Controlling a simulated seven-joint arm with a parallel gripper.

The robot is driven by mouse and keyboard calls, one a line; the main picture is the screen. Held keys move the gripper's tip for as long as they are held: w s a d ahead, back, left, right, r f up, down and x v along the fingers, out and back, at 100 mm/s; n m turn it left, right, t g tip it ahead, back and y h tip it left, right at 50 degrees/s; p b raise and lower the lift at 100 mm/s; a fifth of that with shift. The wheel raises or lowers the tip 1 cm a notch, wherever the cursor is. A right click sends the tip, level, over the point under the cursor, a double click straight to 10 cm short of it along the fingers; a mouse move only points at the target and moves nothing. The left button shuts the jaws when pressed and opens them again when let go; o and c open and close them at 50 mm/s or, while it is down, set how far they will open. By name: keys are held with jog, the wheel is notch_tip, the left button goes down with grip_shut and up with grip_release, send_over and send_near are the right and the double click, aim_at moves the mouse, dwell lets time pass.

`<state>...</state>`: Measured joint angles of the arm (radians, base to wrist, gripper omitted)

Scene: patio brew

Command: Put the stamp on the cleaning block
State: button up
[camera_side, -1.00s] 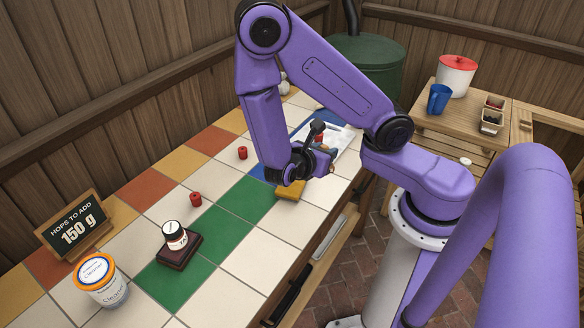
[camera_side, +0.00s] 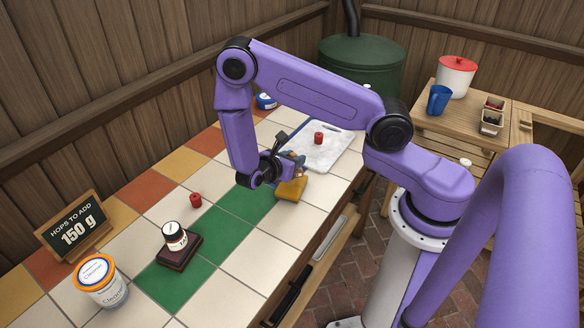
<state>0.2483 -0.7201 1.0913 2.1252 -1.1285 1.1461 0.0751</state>
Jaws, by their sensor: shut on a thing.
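My gripper (camera_side: 289,167) hangs over the tiled counter, just behind and above a yellow block (camera_side: 291,189), which looks like the cleaning block. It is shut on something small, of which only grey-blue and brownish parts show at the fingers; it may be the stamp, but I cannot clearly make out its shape. The gripper and arm hide most of it. The yellow block lies on the counter near its right edge, beside the green tiles. I cannot tell whether the held thing touches the block.
A white board (camera_side: 332,152) with another red piece (camera_side: 318,138) lies behind. A blue-lidded tub (camera_side: 265,101) stands farther back.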

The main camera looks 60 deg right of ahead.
jog(key=shift+w+f, duration=0.15)
jog(key=shift+f, duration=1.6)
jog(key=shift+f, duration=0.15)
jog(key=o, duration=1)
jog(key=shift+o, duration=0.2)
